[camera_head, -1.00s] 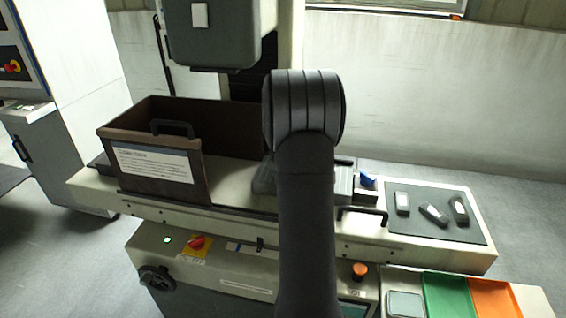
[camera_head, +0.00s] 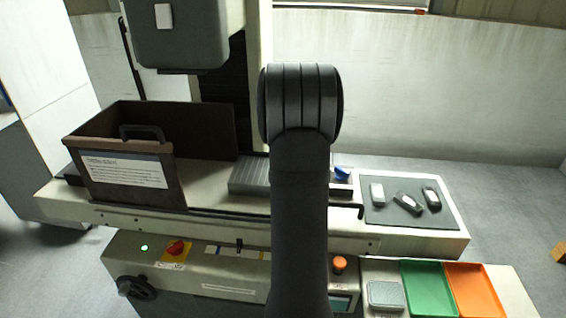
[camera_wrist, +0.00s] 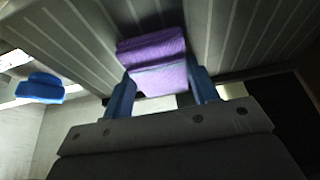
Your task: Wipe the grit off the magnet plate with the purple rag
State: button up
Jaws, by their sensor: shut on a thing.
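The purple rag (camera_wrist: 152,50) is folded into a small pad between the two blue fingers of my gripper (camera_wrist: 163,77) in the wrist view. My gripper is shut on it. The grey magnet plate (camera_wrist: 85,38), with pale parallel lines, lies right behind the rag; I cannot tell whether they touch. In the head view the magnet plate (camera_head: 250,175) shows left of my arm, which hides its middle. My gripper and the rag are hidden behind my arm there. I cannot make out any grit on the plate.
A brown open bin (camera_head: 125,175) with a handle stands left of the plate. A dark mat (camera_head: 400,215) with several small items lies farther right. Green (camera_head: 428,285) and orange (camera_head: 472,288) trays are at front right.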

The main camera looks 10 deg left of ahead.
aim_at(258, 166)
jog(key=d, duration=0.3)
jog(key=shift+d, duration=0.15)
jog(key=shift+a, duration=7.35)
notch_tip(258, 166, up, 8)
